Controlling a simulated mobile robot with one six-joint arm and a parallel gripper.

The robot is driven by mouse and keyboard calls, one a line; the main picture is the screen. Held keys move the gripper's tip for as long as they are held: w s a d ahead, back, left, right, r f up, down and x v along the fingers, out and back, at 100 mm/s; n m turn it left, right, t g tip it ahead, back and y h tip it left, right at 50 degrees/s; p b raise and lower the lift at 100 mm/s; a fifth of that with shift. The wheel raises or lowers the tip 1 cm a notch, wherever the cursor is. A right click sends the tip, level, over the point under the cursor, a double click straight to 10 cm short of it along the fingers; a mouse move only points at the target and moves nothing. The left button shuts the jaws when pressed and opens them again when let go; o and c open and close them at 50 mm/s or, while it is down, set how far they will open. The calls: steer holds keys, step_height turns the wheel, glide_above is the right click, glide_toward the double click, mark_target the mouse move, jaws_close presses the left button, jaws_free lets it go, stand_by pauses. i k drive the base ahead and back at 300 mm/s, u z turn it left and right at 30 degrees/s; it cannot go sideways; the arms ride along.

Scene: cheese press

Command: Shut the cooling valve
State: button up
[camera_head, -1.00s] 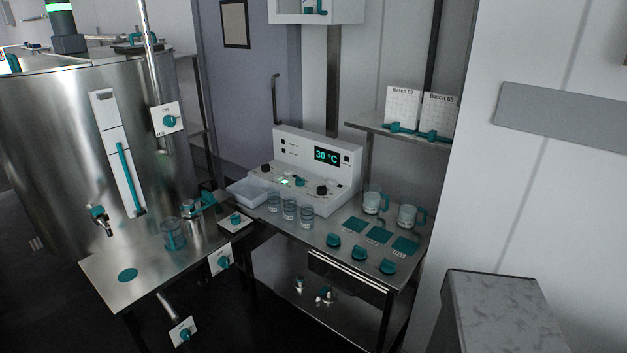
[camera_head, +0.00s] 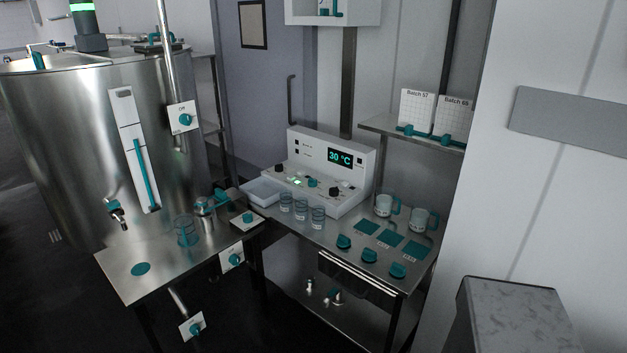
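Several teal-knobbed valve plates show, and I cannot tell which is the cooling valve. One plate with a teal knob (camera_head: 185,119) and a label reading "Off" sits on the vertical pipe beside the steel tank. A second plate with a teal knob (camera_head: 235,259) is at the right edge of the low steel table. A third plate with a teal knob (camera_head: 196,329) sits low, by a short pipe under that table. The lettering on the lower two plates is too small to read. My gripper is not in view.
The large steel tank (camera_head: 70,150) stands at left, with a tap (camera_head: 117,213) above the low steel table (camera_head: 125,262). A grey block (camera_head: 515,310) stands at lower right. Dark floor shows at lower left.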

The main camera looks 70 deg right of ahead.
mark_target(312, 182)
steer(key=z, duration=1.25)
steer(key=i, duration=1)
steer(key=z, duration=0.2)
steer(key=k, duration=0.6)
steer(key=z, duration=0.05)
